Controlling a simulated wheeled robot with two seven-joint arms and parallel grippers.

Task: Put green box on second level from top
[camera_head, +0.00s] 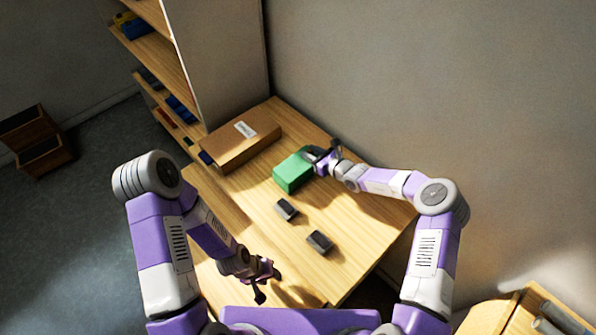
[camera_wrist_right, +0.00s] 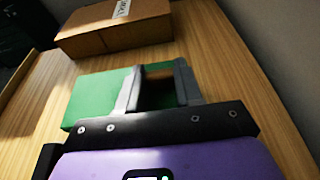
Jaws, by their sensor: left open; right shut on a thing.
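The green box (camera_head: 291,172) is at the far right part of the wooden table in the head view. My right gripper (camera_head: 312,156) is shut on its right side. In the right wrist view the green box (camera_wrist_right: 98,98) shows between and beside the fingers (camera_wrist_right: 158,88). I cannot tell whether the box touches the table. My left gripper (camera_head: 262,284) is open and empty near the table's front edge. The wooden shelf unit (camera_head: 160,52) stands at the upper left with several levels; its top is cut off by the picture edge.
A brown cardboard box (camera_head: 238,146) lies on the table between the green box and the shelf. Two small dark blocks (camera_head: 287,209) (camera_head: 319,242) lie nearer to me. Blue, yellow and red items sit on the shelves. A wall bounds the table's right. A wooden crate (camera_head: 42,140) stands at far left.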

